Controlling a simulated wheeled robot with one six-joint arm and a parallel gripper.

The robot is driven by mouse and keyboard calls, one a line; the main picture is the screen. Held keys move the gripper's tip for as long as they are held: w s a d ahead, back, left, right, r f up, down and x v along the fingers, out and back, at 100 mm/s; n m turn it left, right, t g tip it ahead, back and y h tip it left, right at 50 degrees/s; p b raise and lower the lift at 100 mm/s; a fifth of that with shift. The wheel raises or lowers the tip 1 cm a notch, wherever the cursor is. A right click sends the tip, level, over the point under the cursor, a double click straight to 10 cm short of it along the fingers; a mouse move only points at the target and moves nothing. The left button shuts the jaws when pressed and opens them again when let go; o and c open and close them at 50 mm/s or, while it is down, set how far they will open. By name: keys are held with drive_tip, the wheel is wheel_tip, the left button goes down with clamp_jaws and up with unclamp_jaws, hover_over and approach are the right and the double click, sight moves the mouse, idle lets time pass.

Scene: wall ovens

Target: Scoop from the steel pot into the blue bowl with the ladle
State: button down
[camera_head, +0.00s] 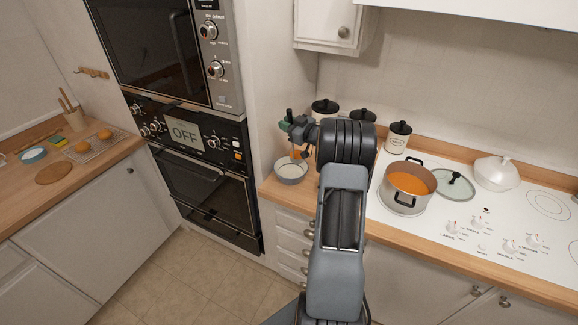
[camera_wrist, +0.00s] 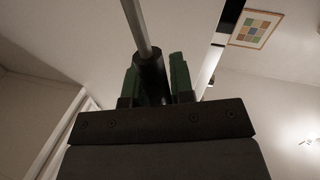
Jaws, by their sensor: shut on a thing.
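The steel pot (camera_head: 388,196) stands on the white cooktop and holds orange soup. The blue bowl (camera_head: 291,177), grey-blue with pale insides, sits on the wooden counter left of the cooktop. My gripper (camera_head: 287,125) is above the bowl, shut on the ladle's handle. In the wrist view my gripper's green fingers (camera_wrist: 158,82) flank the dark part of the ladle (camera_wrist: 138,28), whose metal shaft runs upward. In the head view the ladle points down toward the bowl. A small orange patch shows near its lower end; I cannot tell whether the scoop touches the bowl.
Dark-lidded canisters (camera_head: 398,138) line the wall behind. The oven column (camera_head: 200,150) stands left of the bowl. A cabinet (camera_head: 328,24) hangs above.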

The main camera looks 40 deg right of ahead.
drive_tip(key=shift+s+a, duration=0.1)
drive_tip(key=shift+a+f+n, duration=0.15)
drive_tip(key=shift+a+n, duration=0.45)
drive_tip(key=shift+a, duration=0.15)
drive_tip(key=shift+a+f+n+g, duration=0.15)
drive_tip(key=shift+a+n+g, duration=0.25)
drive_tip(key=shift+a, duration=0.35)
idle(0.7)
drive_tip(key=shift+n+h, duration=0.3)
drive_tip(key=shift+n, duration=0.5)
drive_tip(key=shift+a+f, duration=1.35)
drive_tip(key=shift+a, duration=0.2)
idle(0.4)
drive_tip(key=shift+a+f+n+g+h, duration=0.25)
drive_tip(key=shift+a+f+n, duration=0.25)
drive_tip(key=shift+a, duration=0.3)
drive_tip(key=shift+a+f+n+g+h, duration=0.15)
drive_tip(key=shift+a+f+n+g, duration=0.1)
drive_tip(key=shift+a+f+n, duration=0.4)
idle(1.5)
